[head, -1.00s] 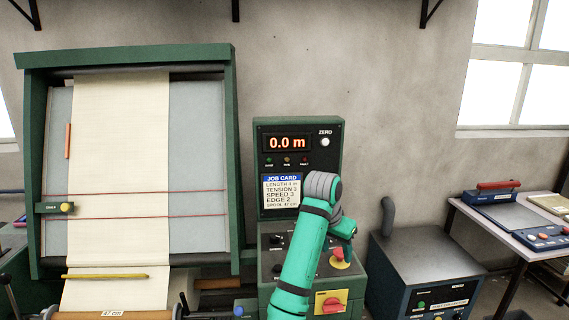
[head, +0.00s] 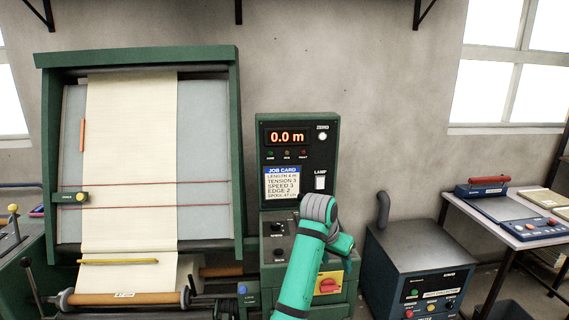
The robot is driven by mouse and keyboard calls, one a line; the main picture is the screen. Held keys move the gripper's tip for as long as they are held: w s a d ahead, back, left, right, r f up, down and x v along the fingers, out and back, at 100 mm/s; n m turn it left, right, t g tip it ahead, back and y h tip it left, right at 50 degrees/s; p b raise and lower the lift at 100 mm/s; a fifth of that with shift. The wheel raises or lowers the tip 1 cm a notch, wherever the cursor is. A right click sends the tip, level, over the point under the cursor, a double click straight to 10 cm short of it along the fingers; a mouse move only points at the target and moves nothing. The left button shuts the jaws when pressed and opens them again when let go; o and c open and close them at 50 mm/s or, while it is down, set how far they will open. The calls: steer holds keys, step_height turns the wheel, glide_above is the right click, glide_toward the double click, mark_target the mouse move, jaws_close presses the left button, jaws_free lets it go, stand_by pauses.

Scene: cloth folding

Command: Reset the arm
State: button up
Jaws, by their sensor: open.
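My teal arm (head: 300,275) rises from the bottom edge, right of centre, in the head view. It bends at a grey joint (head: 319,208) in front of the green control console (head: 270,215). The part past the bend goes down behind the arm's upper link, and my gripper does not show. The arm hides part of the console's sloping panel.
A green-framed machine with a cream cloth (head: 130,160) stands left. The console shows a "0.0 m" display (head: 287,137), a job card (head: 281,183) and a red rotary switch (head: 328,286). A dark blue cabinet (head: 415,250) and a side table (head: 490,230) stand right.

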steer(key=s+d+f+n+t+h, duration=0.1)
steer(key=s+d+f, duration=0.15)
steer(key=f, duration=0.85)
steer(key=s+d+f+n+t+h, duration=0.15)
steer(key=s+f, duration=0.25)
steer(key=f, duration=0.7)
steer(key=s+a+f+n+t, duration=0.3)
steer(key=s+a+f, duration=0.1)
steer(key=s+f, duration=0.8)
steer(key=s+a+n+t+y, duration=0.15)
steer(key=s+a, duration=0.25)
steer(key=s, duration=0.7)
steer(key=s+a+n+t+y, duration=0.15)
steer(key=s+a, duration=0.35)
steer(key=s, duration=0.6)
steer(key=s+a+r+t+y, duration=0.1)
steer(key=s+a+r, duration=0.2)
steer(key=s+r, duration=0.4)
steer(key=s+a+r+m+t+y, duration=0.1)
steer(key=s+a+r+t+y, duration=0.1)
steer(key=s+r, duration=0.6)
steer(key=shift+s+a+r, duration=0.2)
steer(key=shift+s+a, duration=0.35)
steer(key=shift+s, duration=0.5)
